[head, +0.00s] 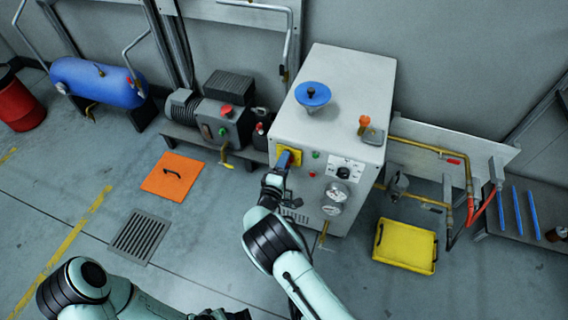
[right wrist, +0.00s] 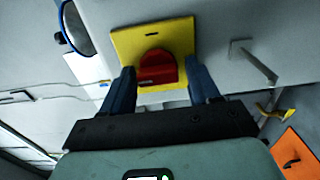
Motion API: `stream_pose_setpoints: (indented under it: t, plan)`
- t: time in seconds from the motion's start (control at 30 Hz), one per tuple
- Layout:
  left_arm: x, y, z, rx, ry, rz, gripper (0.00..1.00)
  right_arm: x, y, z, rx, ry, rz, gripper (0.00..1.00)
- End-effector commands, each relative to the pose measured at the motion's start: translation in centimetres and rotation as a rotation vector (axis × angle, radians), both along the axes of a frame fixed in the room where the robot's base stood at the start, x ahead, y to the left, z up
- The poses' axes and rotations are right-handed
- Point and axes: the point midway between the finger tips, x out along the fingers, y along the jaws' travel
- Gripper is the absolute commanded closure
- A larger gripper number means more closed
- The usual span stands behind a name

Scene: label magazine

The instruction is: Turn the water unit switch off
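The water unit is a white-grey cabinet (head: 345,85) in the head view. Its switch, a red knob (right wrist: 155,68) on a square yellow plate (right wrist: 125,44), is clear in the right wrist view. The plate also shows in the head view (head: 297,154), where my gripper covers the knob. My right gripper (head: 282,161) is at the switch. In the right wrist view its two blue fingers (right wrist: 161,76) stand apart, one on each side of the knob, with gaps between. My left gripper (head: 228,314) only partly shows at the bottom edge; its fingers cannot be made out.
The cabinet front also carries small buttons, a black dial (head: 343,172) and gauges (head: 334,200). A blue funnel-like part (head: 312,95) stands on top. An orange floor panel (head: 172,176) and a yellow tray (head: 405,246) lie either side. A pump (head: 220,115) stands left.

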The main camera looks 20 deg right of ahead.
Motion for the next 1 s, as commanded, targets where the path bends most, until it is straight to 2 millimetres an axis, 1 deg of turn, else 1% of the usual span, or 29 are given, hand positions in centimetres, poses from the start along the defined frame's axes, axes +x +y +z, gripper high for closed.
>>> stream_pose_setpoints:
  t: [0.3, 0.43, 0.57, 0.8, 0.9, 1.0]
  plan:
    - [0.0, 0.0, 0.0, 0.0, 0.0, 0.0, 0.57, 0.0, 0.1, 0.1, 0.001, -0.003, 0.002, 0.3]
    - [-0.2, -0.1, 0.3, -0.003, 0.006, -0.003, 0.57, -0.8, 0.7, 0.2, 0.002, -0.002, 0.002, 0.3]
    - [-0.9, -0.4, 0.9, -0.011, 0.022, -0.01, 0.57, -2.6, 2.0, 0.2, 0.0, -0.001, 0.005, 0.3]
    - [-2.2, -1.0, 1.9, -0.028, 0.058, -0.025, 0.57, -7.2, 5.0, 0.2, 0.001, 0.0, 0.005, 0.3]
    - [-2.6, -1.2, 2.2, -0.033, 0.069, -0.029, 0.57, -8.8, 6.0, 0.2, 0.0, 0.0, 0.003, 0.3]
    - [-2.9, -1.3, 2.4, -0.036, 0.076, -0.032, 0.57, -10.0, 6.9, 0.1, 0.001, -0.001, 0.003, 0.3]
